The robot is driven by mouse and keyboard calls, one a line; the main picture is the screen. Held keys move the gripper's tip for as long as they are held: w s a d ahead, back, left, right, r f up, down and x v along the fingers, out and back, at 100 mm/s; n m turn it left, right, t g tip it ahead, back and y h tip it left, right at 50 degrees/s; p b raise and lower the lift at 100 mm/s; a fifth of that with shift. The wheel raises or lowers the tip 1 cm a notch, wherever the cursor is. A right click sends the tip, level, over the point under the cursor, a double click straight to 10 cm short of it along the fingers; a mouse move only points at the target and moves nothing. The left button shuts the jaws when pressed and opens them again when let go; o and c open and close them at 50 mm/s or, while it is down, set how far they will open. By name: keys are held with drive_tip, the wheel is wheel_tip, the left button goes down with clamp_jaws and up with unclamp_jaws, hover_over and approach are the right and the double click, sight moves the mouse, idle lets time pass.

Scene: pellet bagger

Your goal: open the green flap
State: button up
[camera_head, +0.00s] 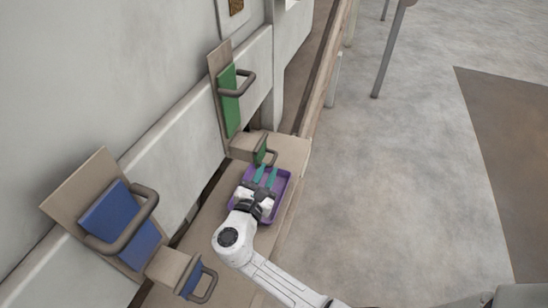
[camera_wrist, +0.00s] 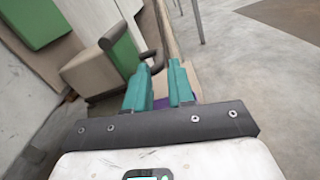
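A green panel (camera_head: 229,101) with a dark bar handle (camera_head: 239,84) is on the tall upright board by the wall; part of it shows at the upper left of the wrist view (camera_wrist: 35,20). Below it, a smaller green panel (camera_head: 261,151) with its own dark handle (camera_head: 271,158) is on the end of a beige box; this panel shows in the wrist view too (camera_wrist: 126,55). I cannot tell which is the flap; both look shut. My gripper (camera_head: 267,170) has two teal fingers, apart and empty, over the purple tray and just short of the lower handle. In the wrist view the fingertips (camera_wrist: 158,76) partly cover that handle.
The purple tray (camera_head: 286,186) lies on the beige ledge (camera_head: 291,150) under my gripper. A blue panel (camera_head: 118,222) and a lower blue panel (camera_head: 190,277), both with handles, are at the left. The wall borders the left; open grey floor (camera_head: 400,180) is to the right.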

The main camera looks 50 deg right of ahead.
sight(274, 157)
drive_tip(key=x, duration=0.6)
clamp_jaws()
idle(0.5)
